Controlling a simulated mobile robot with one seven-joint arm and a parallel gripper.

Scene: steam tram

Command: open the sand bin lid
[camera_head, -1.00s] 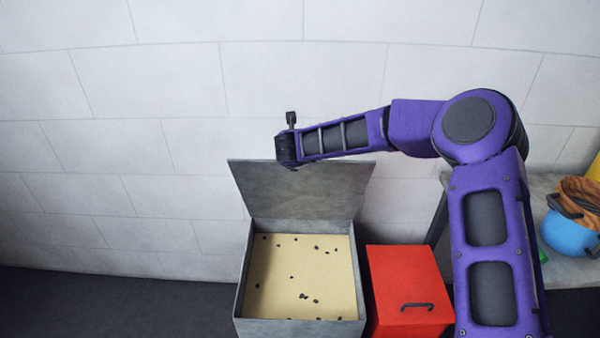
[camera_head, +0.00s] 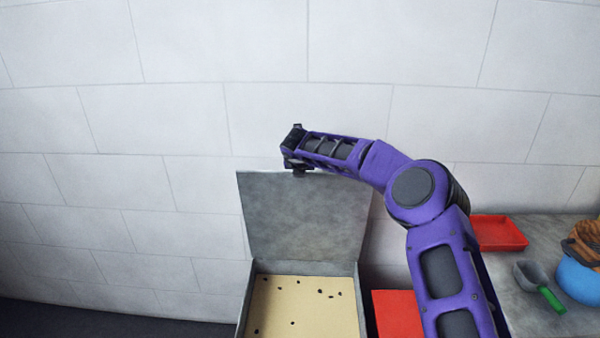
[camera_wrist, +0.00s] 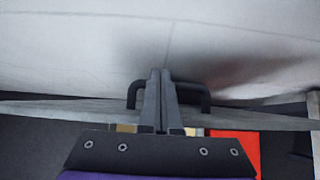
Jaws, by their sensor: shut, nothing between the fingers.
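The grey sand bin (camera_head: 246,300) stands against the wall, its top open and pale sand (camera_head: 305,305) with dark specks inside. Its grey lid (camera_head: 305,220) is raised at the back, standing steeply with its inner face towards me. My gripper (camera_head: 292,146) is at the lid's top edge, slightly left of its middle. In the wrist view my gripper (camera_wrist: 161,75) is shut and empty, its fingers crossing the lid's black handle (camera_wrist: 133,94) between the handle's two ends. I cannot tell whether the fingers touch the handle. The lid's edge (camera_wrist: 60,110) runs across beneath.
A red box (camera_head: 398,312) stands right of the bin, partly behind my arm. A grey bench (camera_head: 510,270) at the right holds a red tray (camera_head: 497,232), a green-handled scoop (camera_head: 540,285) and a blue round object (camera_head: 580,280). The tiled wall is close behind the lid.

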